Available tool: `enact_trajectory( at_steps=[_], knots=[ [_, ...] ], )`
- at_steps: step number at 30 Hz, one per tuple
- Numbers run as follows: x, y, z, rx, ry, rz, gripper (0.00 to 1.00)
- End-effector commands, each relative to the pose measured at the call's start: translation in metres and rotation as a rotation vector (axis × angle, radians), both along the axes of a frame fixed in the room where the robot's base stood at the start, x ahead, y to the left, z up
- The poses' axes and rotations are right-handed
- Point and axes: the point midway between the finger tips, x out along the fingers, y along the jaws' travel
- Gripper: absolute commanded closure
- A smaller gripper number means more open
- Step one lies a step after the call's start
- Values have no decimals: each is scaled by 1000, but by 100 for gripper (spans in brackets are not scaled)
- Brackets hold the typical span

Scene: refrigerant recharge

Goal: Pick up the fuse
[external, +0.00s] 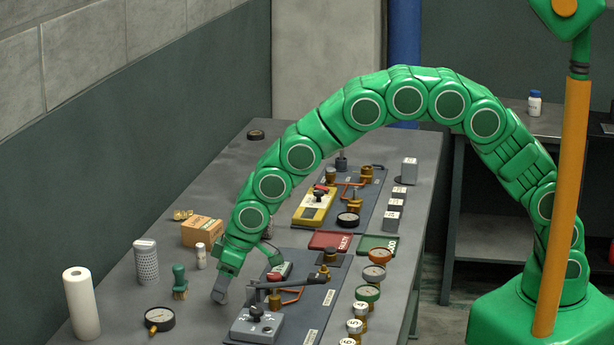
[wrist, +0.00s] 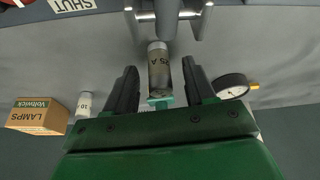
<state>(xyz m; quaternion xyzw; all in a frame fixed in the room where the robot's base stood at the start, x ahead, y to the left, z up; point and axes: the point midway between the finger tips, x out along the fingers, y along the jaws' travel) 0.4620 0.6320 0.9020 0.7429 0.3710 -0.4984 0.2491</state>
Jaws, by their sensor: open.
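A grey cylinder marked "5 A", the fuse (wrist: 159,70), has a paler end cap and shows in the middle of the wrist view. My gripper (wrist: 160,78) is open, with one dark finger on each side of the fuse and a visible gap on both sides. I cannot tell whether the fuse stands or lies, or its exact depth between the fingers. In the external view my gripper (external: 225,283) is low over the bench, left of the front panel. The fuse cannot be clearly told apart from the gripper there.
The front panel with a grey switch box (external: 255,326) lies to the right. A green brush (external: 180,283), a round gauge (external: 158,319), a small white cylinder (wrist: 83,104) and a lamps box (wrist: 37,116) are close by. A white roll (external: 81,303) stands at front left.

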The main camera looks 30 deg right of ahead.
Motion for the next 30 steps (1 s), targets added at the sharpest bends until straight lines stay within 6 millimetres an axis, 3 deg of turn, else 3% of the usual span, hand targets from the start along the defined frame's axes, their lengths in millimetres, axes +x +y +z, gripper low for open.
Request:
enact_trajectory(
  at_steps=[8, 19, 30],
  knots=[
    [1, 2, -3, 2, -2, 0, 46],
    [1, 2, -3, 2, -2, 0, 99],
    [2, 2, 2, 4, -3, 0, 100]
  ],
)
